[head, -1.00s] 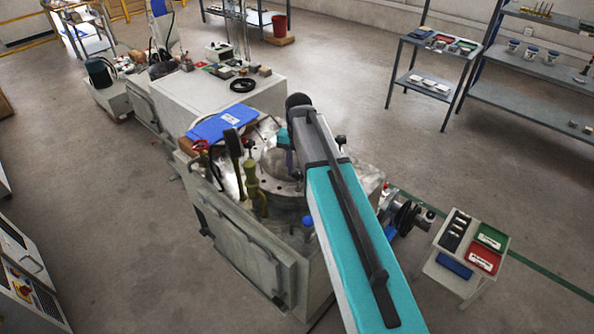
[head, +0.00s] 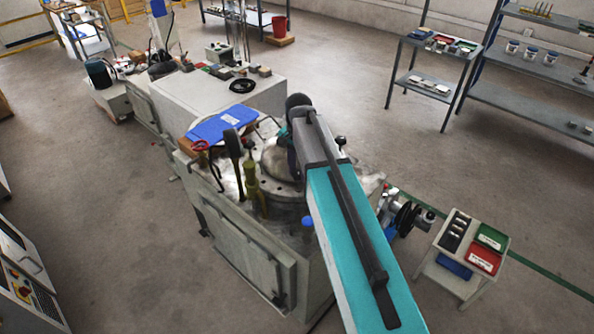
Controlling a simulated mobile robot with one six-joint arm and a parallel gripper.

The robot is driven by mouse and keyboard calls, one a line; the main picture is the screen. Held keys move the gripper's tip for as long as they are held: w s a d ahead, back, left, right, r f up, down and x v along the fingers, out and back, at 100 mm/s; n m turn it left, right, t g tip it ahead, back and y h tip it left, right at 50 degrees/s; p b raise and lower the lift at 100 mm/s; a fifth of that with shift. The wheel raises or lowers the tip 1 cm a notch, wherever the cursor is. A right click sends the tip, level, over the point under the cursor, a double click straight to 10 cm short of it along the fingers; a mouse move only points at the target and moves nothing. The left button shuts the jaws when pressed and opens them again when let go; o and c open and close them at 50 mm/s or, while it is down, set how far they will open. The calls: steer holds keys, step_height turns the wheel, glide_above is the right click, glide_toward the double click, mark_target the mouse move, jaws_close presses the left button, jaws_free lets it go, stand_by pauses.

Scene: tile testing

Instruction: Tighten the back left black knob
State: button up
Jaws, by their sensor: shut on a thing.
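The machine's round metal lid (head: 280,162) sits on top of the pale cabinet, partly behind my arm. My gripper (head: 291,160) points down at the back of the lid, with only a dark part of it showing beside the arm. It is shut on the back left black knob, which the gripper and arm hide. The fingertips and their contact with the knob are not visible. Another black knob (head: 340,142) stands upright just right of my arm. A blue knob (head: 307,222) is at the front of the machine top.
A blue clipboard (head: 222,122) lies at the back left of the machine top. Upright tools with dark and yellowish handles (head: 250,178) stand left of the lid. A handwheel (head: 408,217) juts out right. A small cart with trays (head: 470,245) stands beyond it.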

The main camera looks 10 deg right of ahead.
steer(key=o, duration=1.1)
steer(key=shift+c, duration=0.2)
steer(key=shift+r, duration=0.1)
step_height(320, 180, up, 14)
steer(key=b, duration=0.3)
steer(key=shift+f, duration=0.2)
steer(key=shift+s, duration=0.1)
